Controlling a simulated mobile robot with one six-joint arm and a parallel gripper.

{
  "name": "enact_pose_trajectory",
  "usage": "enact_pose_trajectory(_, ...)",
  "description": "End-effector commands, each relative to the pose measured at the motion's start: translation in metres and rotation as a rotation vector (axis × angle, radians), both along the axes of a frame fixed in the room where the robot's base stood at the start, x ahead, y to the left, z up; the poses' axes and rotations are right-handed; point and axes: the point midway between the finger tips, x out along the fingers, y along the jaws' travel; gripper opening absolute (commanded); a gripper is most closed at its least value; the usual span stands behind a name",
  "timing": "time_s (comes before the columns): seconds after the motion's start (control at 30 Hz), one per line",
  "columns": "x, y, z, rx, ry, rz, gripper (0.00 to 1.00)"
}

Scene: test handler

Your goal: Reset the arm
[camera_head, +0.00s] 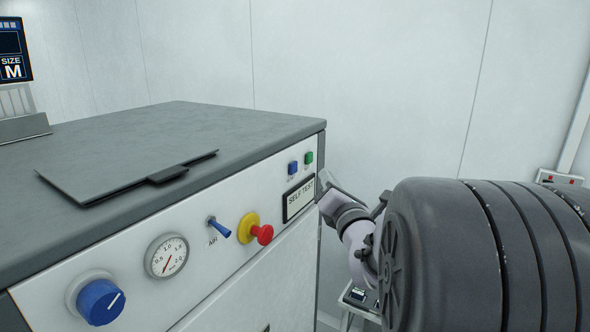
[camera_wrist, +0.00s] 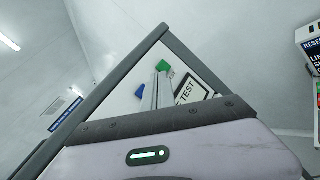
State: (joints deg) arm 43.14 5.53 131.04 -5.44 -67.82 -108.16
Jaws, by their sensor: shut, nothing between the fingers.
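My gripper (camera_head: 326,182) is at the right end of the machine's front panel in the head view, close to the SELF TEST label (camera_head: 299,198). The arm behind it is partly hidden by my own dark ribbed arm part in the foreground. In the wrist view, my gripper's thin fingers (camera_wrist: 160,76) are shut and empty. They point toward the green button (camera_wrist: 163,66), with the blue button (camera_wrist: 140,91) beside them on the left. I cannot tell whether the fingertips touch the panel.
The grey-topped machine (camera_head: 230,128) fills the left, with a dark flat plate (camera_head: 115,178) on top. Its front carries a blue knob (camera_head: 100,301), a gauge (camera_head: 167,256), a blue toggle (camera_head: 219,229) and a red stop button (camera_head: 262,234). A display (camera_head: 13,50) stands far left.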

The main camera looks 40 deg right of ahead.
Motion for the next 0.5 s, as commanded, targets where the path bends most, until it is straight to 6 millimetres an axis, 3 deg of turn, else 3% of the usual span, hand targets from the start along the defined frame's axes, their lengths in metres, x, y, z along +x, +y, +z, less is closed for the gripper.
enact_pose_trajectory(0.33, 0.001, 0.005, -0.007, 0.050, -0.006, 0.004, 0.00)
enact_pose_trajectory(0.37, 0.002, 0.010, -0.015, 0.114, -0.012, 0.005, 0.00)
enact_pose_trajectory(0.43, 0.001, 0.034, -0.050, 0.393, -0.036, 0.007, 0.00)
enact_pose_trajectory(0.47, -0.001, 0.050, -0.071, 0.564, -0.051, 0.000, 0.00)
enact_pose_trajectory(0.5, -0.008, 0.076, -0.104, 0.825, -0.069, -0.020, 0.00)
